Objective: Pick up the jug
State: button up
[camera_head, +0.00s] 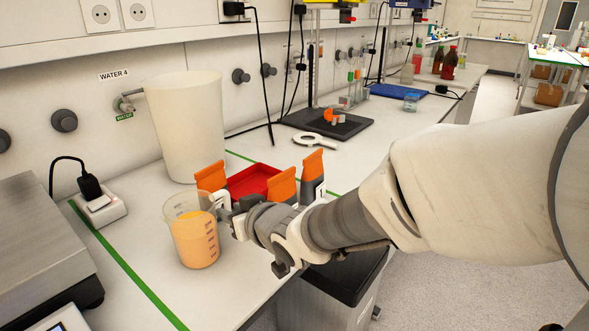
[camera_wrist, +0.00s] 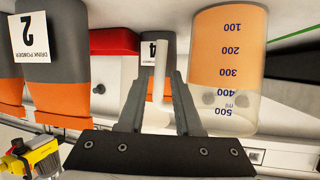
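The jug (camera_head: 195,240) is a clear measuring vessel partly filled with orange juice, upright on the bench in the head view. In the wrist view the jug (camera_wrist: 225,55) appears upside down at the right, with blue volume marks. A pale upright bar, apparently its handle (camera_wrist: 159,70), shows between the fingers. My gripper (camera_head: 222,203) is at the jug's right side, near its upper part. In the wrist view my gripper (camera_wrist: 158,98) is open, one finger on each side of the bar, with gaps visible. Contact cannot be made out in the head view.
A red tray (camera_head: 252,181) and several orange-topped drink powder containers (camera_head: 313,166) stand close behind my gripper. A large white vessel (camera_head: 188,125) stands behind the jug. A scale (camera_head: 40,250) and a power socket (camera_head: 100,205) are at left. Bench front of the jug is clear.

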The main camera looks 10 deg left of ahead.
jog(key=x, duration=0.2)
jog(key=shift+w+a+f, duration=0.2)
grip_shut()
jog(key=shift+r, duration=0.1)
dwell(1.2)
